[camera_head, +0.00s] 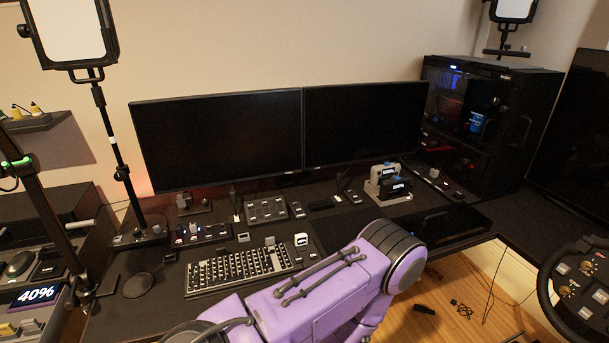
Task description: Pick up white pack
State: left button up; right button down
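A pale, whitish pack (381,173) with a dark label sits in a grey dock (396,200) on the desk, right of centre below the right monitor. A black pack (397,187) with a bright label stands in the same dock, just in front of it and hiding its lower part. A purple arm of mine crosses the bottom middle, its elbow nearer to me than the dock and apart from it in the picture. Neither of my grippers shows.
Two monitors (218,139) stand behind the dock, and a black computer case (527,125) stands to its right. A keyboard (238,269) and a small white cube (301,239) lie left of my arm. A steering wheel (551,291) is at the lower right.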

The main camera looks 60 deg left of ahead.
aim_at(302, 239)
jog(key=u, duration=0.5)
jog(key=i, duration=0.75)
jog(key=u, duration=0.8)
